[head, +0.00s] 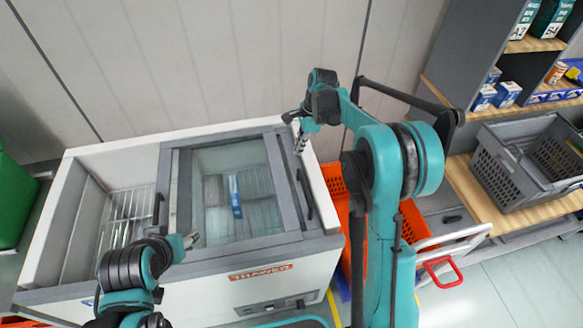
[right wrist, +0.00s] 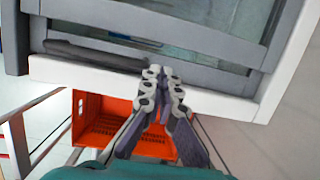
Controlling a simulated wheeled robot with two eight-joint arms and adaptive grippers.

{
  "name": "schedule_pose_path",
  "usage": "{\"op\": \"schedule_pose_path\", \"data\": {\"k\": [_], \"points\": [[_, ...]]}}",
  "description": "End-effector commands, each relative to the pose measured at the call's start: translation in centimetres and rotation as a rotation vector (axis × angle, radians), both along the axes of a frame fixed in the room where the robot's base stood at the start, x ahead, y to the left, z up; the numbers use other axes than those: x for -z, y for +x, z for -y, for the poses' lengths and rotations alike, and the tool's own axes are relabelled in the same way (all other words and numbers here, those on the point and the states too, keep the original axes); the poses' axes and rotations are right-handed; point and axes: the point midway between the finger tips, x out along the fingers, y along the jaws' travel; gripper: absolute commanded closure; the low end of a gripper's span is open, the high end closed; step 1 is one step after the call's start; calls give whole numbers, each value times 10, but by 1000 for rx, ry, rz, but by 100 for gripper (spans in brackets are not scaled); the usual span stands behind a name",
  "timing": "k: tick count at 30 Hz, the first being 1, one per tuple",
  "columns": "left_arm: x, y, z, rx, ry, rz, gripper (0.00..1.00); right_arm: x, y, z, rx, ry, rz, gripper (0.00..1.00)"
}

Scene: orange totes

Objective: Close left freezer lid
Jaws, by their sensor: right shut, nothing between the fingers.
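The white chest freezer (head: 190,292) has its left part uncovered, and wire baskets (head: 125,212) show inside. The grey-framed left lid (head: 168,180), with a dark handle (head: 158,208) at its left edge, lies over the middle and right part. It overlaps the right lid (head: 285,185), which has a dark handle (head: 304,195) on its right side. My right gripper (head: 300,145) is shut and empty above the freezer's right rim; in the right wrist view its tips (right wrist: 165,75) are beside one end of the dark handle (right wrist: 95,55). My left gripper (head: 192,241) is near the freezer's front edge; its finger gap is unclear.
Orange totes (head: 334,180) stand right of the freezer, and one shows below the gripper in the right wrist view (right wrist: 98,113). A grey crate (head: 510,180) sits on a wooden shelf farther right. A wall is behind the freezer; a green bin (head: 15,200) is at far left.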

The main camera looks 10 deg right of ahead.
Motion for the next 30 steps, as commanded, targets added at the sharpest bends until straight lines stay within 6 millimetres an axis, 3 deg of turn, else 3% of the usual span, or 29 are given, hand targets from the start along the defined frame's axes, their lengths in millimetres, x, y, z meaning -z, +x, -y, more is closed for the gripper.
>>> {"op": "schedule_pose_path", "data": {"k": [7,18,24,30], "points": [[8,0,0,0,0,0,49,28,5,-4,31,6,-21,100],[30,0,0,0,0,0,49,90,5,-19,29,6,-20,100],[34,0,0,0,0,0,49,103,5,-23,29,5,-20,100],[34,0,0,0,0,0,49,104,5,-24,29,5,-19,100]]}}
